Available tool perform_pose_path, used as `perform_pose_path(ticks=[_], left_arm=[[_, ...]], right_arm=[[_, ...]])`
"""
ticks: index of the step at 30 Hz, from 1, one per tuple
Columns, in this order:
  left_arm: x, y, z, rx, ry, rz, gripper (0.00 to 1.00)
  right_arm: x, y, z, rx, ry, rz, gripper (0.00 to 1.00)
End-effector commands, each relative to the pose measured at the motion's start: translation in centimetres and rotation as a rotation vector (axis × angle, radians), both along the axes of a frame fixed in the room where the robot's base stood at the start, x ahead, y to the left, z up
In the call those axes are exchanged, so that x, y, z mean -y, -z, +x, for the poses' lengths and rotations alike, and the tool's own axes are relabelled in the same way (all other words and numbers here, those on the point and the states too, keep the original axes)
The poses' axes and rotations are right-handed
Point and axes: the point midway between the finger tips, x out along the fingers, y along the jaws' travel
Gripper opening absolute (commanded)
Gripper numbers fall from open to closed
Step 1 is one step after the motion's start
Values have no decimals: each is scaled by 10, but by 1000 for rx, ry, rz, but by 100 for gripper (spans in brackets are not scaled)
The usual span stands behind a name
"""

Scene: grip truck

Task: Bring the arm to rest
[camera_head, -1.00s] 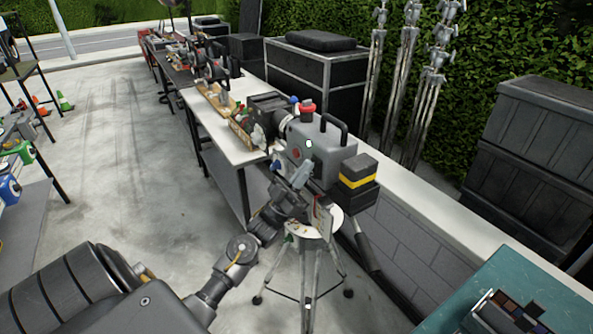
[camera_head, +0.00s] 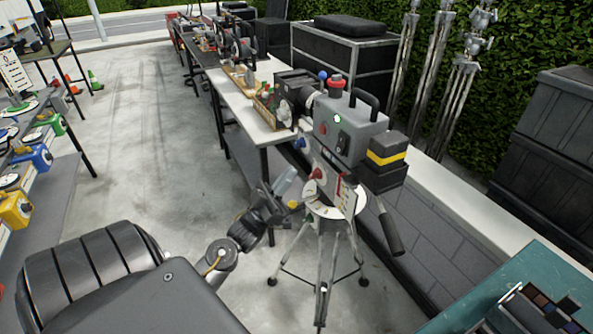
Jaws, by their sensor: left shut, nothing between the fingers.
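My left arm comes in from the lower left. Its gripper (camera_head: 284,190) is shut and empty, pointing up and away from me. It appears just left of a grey film camera (camera_head: 343,130) with a black handle and a black and yellow battery. The camera stands on a tripod (camera_head: 322,255) with a round white plate. A gap shows between the gripper and the camera body in the picture. My right gripper is not in view.
A white table (camera_head: 250,128) with parts on it runs back behind the camera. Shelves with coloured boxes (camera_head: 33,158) stand at the left. A teal surface (camera_head: 500,290) is at the lower right. Open concrete floor (camera_head: 140,130) lies between.

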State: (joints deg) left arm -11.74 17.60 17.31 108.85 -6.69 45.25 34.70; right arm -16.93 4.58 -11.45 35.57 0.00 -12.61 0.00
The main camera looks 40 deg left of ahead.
Motion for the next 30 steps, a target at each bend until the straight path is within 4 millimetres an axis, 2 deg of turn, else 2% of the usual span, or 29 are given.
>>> perform_pose_path(ticks=[18,21,23,26,29,30], left_arm=[[-2,1,-2,1,-2,0,0],[-2,8,1,-20,-10,-4,0],[-4,22,7,-60,-27,-10,0],[-8,68,24,-190,-77,-28,0],[-9,140,39,-384,-140,-39,0],[-8,173,42,-472,-166,-37,0]], right_arm=[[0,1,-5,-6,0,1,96],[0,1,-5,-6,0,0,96],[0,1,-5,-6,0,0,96],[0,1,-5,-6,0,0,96],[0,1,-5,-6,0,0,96],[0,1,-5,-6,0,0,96]])
